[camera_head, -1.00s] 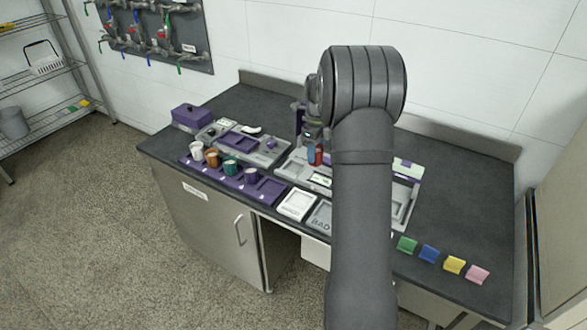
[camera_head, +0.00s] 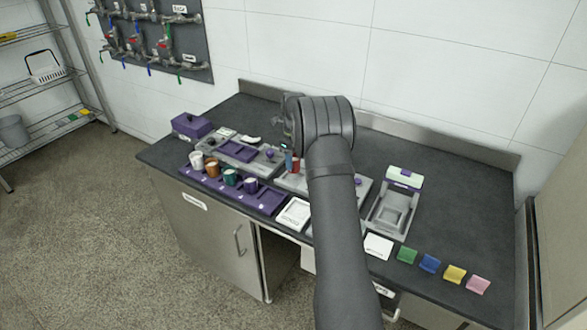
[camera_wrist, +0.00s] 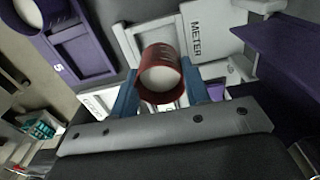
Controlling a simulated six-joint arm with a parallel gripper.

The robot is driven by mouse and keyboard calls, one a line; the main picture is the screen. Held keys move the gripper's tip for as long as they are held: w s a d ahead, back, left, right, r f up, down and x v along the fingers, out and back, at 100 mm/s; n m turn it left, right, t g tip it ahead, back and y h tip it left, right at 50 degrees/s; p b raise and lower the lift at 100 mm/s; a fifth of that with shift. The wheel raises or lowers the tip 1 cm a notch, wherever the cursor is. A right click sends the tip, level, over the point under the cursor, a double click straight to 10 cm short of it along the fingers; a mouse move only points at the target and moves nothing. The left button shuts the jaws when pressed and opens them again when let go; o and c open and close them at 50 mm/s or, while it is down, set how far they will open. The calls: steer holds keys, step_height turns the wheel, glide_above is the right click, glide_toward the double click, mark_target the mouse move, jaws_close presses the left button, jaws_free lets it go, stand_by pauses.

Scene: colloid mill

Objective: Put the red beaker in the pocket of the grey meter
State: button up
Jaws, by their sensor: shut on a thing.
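The red beaker (camera_wrist: 161,78) is upright between the two blue fingers of my gripper (camera_wrist: 160,88) in the wrist view, with a pale interior. My gripper is shut on it. In the head view the red beaker (camera_head: 296,164) shows beside a blue finger, above the grey equipment on the bench. The grey meter (camera_wrist: 215,42), marked METER, lies just beyond the beaker in the wrist view. A grey recessed square beside its label is partly hidden by the beaker and fingers. I cannot tell the beaker's exact height over the bench.
A purple rack (camera_head: 222,186) with several mugs stands at the front left. A white tray (camera_head: 294,213) is by the front edge. A grey cradle (camera_head: 393,213) and several coloured blocks are at the right. A purple box (camera_head: 190,125) stands at the back left.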

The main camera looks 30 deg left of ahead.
mark_target(294, 170)
steer(key=shift+f, duration=2)
steer(key=shift+f, duration=0.1)
steer(key=o, duration=1)
steer(key=shift+c, duration=0.2)
step_height(294, 170, up, 12)
step_height(294, 170, down, 13)
steer(key=shift+r, duration=2.4)
